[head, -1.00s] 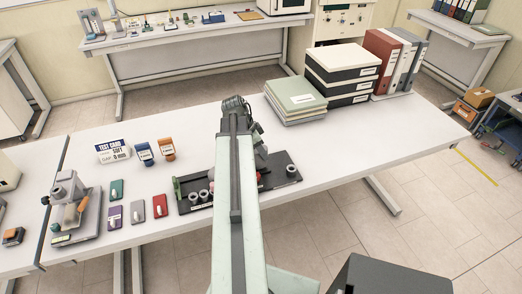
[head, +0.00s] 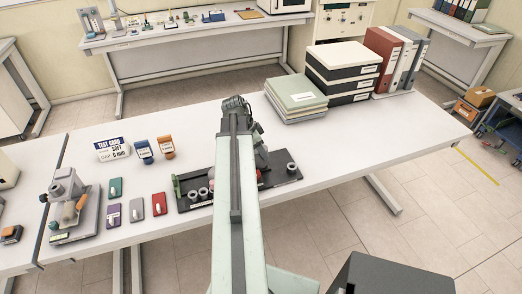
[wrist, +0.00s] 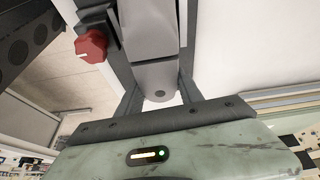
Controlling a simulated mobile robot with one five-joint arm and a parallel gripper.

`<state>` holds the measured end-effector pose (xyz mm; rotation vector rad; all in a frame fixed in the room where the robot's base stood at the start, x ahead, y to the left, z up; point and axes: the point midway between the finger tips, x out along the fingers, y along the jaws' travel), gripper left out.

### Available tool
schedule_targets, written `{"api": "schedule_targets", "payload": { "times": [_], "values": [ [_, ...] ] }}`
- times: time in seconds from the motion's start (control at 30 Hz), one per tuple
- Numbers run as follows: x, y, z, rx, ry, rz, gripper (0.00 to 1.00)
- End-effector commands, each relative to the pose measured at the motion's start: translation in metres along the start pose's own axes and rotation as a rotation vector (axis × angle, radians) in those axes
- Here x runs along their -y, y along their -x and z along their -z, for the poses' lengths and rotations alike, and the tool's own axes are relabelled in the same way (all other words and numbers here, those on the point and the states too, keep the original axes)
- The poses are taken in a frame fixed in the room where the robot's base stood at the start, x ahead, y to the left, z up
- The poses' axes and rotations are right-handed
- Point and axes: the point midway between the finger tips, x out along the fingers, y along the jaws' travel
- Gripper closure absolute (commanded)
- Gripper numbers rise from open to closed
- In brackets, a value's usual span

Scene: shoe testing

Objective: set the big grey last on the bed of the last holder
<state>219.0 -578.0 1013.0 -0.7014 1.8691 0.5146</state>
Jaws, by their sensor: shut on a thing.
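The big grey last (wrist: 158,80) shows in the wrist view as a smooth grey body with a rounded end and a small dark hole. My gripper (wrist: 160,92) is shut on it, with a dark finger on each side. A red knob (wrist: 91,46) on a dark grey upright, apparently part of the last holder, stands close at the left. In the head view my arm hides the gripper and most of this area. A grey part (head: 259,156) shows just right of my arm, above the black tray. Whether the last touches the bed cannot be told.
The black tray (head: 284,181) holds several grey cups. Coloured blocks and a grey stand device (head: 68,200) lie to its left. A card (head: 112,149) and two small holders are behind. Papers (head: 296,98), black boxes and binders fill the back right. The right table end is clear.

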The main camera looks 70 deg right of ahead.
Motion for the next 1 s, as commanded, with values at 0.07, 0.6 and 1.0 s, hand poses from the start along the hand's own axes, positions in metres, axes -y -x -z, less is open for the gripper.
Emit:
{"api": "schedule_targets", "payload": {
  "times": [0.07,0.6,1.0],
  "values": [
    [0.0,-0.003,-0.001,0.0,0.0,0.0,1.0],
    [0.0,-0.007,-0.003,0.0,0.0,0.0,0.31],
    [0.0,0.021,0.0,0.0,0.0,0.0,0.31]
  ]
}}
